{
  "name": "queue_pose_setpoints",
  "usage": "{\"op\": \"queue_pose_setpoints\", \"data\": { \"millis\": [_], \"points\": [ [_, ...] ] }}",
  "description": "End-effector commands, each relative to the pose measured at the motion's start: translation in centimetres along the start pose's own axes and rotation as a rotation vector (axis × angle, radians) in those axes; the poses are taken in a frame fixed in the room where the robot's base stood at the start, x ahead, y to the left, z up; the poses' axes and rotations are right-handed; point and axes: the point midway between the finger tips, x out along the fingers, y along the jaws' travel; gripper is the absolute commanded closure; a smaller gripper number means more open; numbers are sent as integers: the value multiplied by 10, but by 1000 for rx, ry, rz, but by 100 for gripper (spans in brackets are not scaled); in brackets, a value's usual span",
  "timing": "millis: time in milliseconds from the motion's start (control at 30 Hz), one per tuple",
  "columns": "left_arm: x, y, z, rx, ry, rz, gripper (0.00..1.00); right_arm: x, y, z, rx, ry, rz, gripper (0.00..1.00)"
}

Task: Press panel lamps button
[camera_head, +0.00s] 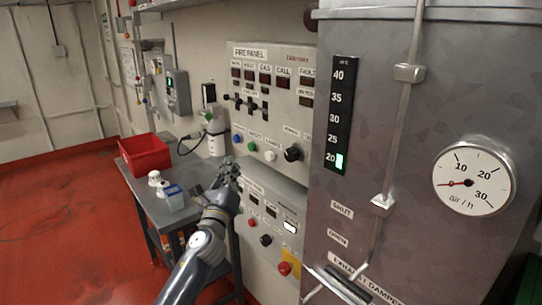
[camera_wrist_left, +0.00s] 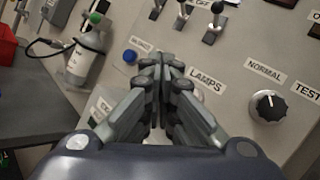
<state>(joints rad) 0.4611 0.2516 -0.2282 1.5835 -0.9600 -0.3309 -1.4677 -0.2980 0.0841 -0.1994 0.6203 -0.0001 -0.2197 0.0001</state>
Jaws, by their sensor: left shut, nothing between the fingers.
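The fire panel (camera_head: 280,55) stands on the wall unit in the head view. Along its lower part are a blue button (camera_head: 237,139), a green button (camera_head: 251,147), a white button (camera_head: 270,155) and a black knob (camera_head: 292,153). In the wrist view the LAMPS label (camera_wrist_left: 206,80) shows just right of the fingertips. The button below that label is mostly or wholly hidden by the fingers. My left gripper (camera_head: 228,168) is shut and empty, below and left of the white button; it also shows in the wrist view (camera_wrist_left: 162,65). Contact with the panel cannot be told. My right gripper is out of view.
A lower panel with a red button (camera_head: 284,268) lies below. A grey table (camera_head: 160,205) with a red bin (camera_head: 146,152) and small items stands left. A pale cylinder (camera_head: 216,140) is beside the panel. A metal cabinet with an air gauge (camera_head: 473,176) fills the right.

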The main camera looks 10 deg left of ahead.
Motion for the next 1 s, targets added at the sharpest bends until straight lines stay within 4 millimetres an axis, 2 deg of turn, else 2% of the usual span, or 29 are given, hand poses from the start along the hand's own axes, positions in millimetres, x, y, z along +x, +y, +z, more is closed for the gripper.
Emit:
{"op": "queue_pose_setpoints", "data": {
  "millis": [367, 833, 1000],
  "points": [
    [4, -3, -4, -3, 0, 0, 100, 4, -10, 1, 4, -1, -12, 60],
    [46, -32, -38, -3, 0, 0, 100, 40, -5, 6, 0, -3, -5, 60],
    [56, -41, -44, -4, 0, 0, 100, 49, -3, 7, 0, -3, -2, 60]
  ]
}}
